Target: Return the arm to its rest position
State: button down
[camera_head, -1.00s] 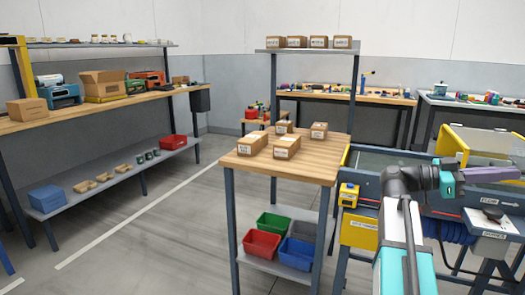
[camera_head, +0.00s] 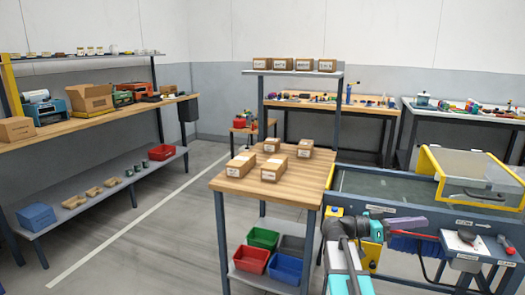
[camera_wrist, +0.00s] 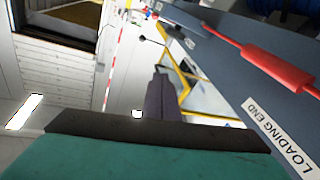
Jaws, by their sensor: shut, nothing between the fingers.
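My arm reaches up from the bottom of the head view, right of the wooden table. My gripper (camera_head: 418,222), teal with purple-grey fingers, points right, low over the near side of the blue-framed conveyor. In the wrist view, its teal body fills the bottom and its dark fingers (camera_wrist: 160,88) stand together, shut with nothing between them. No object is held.
The conveyor's blue rail (camera_head: 475,232) runs close by my gripper. A yellow-framed clear guard (camera_head: 428,165) stands beyond. The wooden table (camera_head: 236,186) with several cartons is left; open floor (camera_head: 150,240) lies further left.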

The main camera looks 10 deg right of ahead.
jog(key=s+a+f+n+t+y+p, duration=0.1)
jog(key=s+a+f+n+y+p, duration=0.25)
jog(key=f, duration=0.55)
jog(key=a+f+n+t+y+p, duration=0.1)
jog(key=a+f+n+p, duration=0.25)
jog(key=a+f, duration=0.45)
jog(key=s+a+f+n+t+y+p, duration=0.1)
jog(key=s+a+f+n+y+p, duration=0.3)
jog(key=f, duration=0.7)
jog(key=s+a+f+n+g+y+p, duration=0.35)
jog(key=s+a+f+y+p, duration=0.25)
jog(key=s+a+f, duration=0.9)
jog(key=s+a+f+n+y, duration=0.1)
jog(key=s+a+n+y, duration=0.2)
jog(key=a, duration=0.7)
jog(key=shift+a+f+n+t+y, duration=0.4)
jog(key=shift+n+t+y, duration=0.05)
jog(key=shift+y, duration=0.2)
jog(key=shift+s+d, duration=0.1)
